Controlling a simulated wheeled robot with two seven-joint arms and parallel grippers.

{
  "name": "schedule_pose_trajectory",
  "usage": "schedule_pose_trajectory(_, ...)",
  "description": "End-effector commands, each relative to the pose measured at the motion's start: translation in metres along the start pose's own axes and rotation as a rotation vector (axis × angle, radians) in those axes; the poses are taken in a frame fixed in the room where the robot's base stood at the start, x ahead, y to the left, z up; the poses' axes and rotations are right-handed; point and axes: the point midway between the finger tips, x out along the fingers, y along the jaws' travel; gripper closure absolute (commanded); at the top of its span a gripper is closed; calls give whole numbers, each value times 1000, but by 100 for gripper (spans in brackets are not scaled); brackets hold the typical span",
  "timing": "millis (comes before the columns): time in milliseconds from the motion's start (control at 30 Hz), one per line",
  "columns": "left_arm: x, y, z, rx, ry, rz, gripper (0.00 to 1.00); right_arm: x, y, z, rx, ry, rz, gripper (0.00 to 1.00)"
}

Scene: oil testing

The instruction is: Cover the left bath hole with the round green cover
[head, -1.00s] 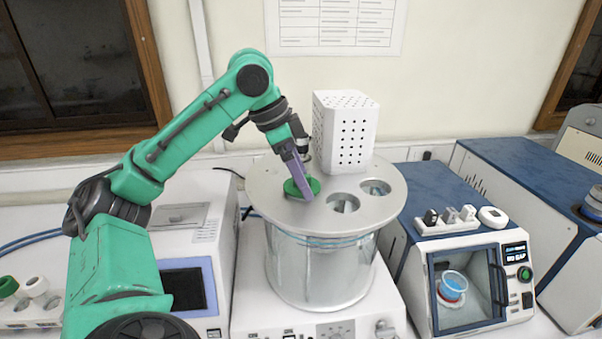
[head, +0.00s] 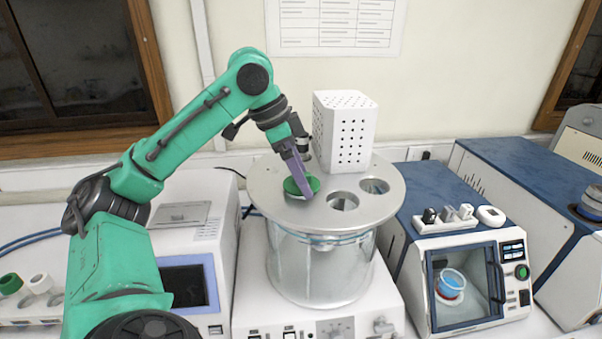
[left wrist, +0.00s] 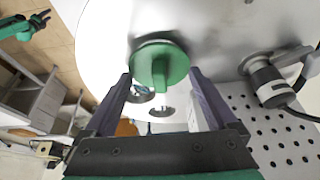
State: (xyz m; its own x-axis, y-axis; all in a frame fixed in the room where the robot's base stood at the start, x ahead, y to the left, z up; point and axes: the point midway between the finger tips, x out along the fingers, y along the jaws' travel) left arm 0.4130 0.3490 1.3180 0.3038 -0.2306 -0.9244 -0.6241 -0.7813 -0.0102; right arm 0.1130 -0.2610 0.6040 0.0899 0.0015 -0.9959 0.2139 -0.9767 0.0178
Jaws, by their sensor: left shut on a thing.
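The round green cover (head: 292,187) is at the left side of the bath's round metal lid (head: 265,178). The left bath hole is hidden under or behind the cover; I cannot tell whether the cover is fully seated. My left gripper (head: 303,186) is shut on the green cover, its purple fingers pointing down. In the left wrist view the cover (left wrist: 172,54) shows its disc and raised grip between the fingers. My right gripper (left wrist: 40,19) seems to show small at the upper left of that view, far from the cover; its jaws are unclear.
Two open holes, the middle one (head: 342,201) and the right one (head: 374,186), lie beside the cover. A white perforated box (head: 344,133) stands behind them. A blue-and-white device (head: 470,275) stands right of the bath, and a device with a screen (head: 184,287) stands left.

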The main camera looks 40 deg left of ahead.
Motion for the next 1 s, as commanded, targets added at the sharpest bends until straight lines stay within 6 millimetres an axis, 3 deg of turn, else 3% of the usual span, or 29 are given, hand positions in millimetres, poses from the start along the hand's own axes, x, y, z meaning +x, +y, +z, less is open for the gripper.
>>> schedule_pose_trajectory(633, 7, 0, 3, 0, 0, 0, 63, 6, 0, 0, 1, 2, 0, 50)
schedule_pose_trajectory(667, 6, 0, 3, 0, 0, 0, 0, 5, 0, 0, 1, 2, 0, 50)
schedule_pose_trajectory(1000, 0, 0, -1, 0, 0, 0, 0, -3, -3, -2, 2, 3, -3, 50)
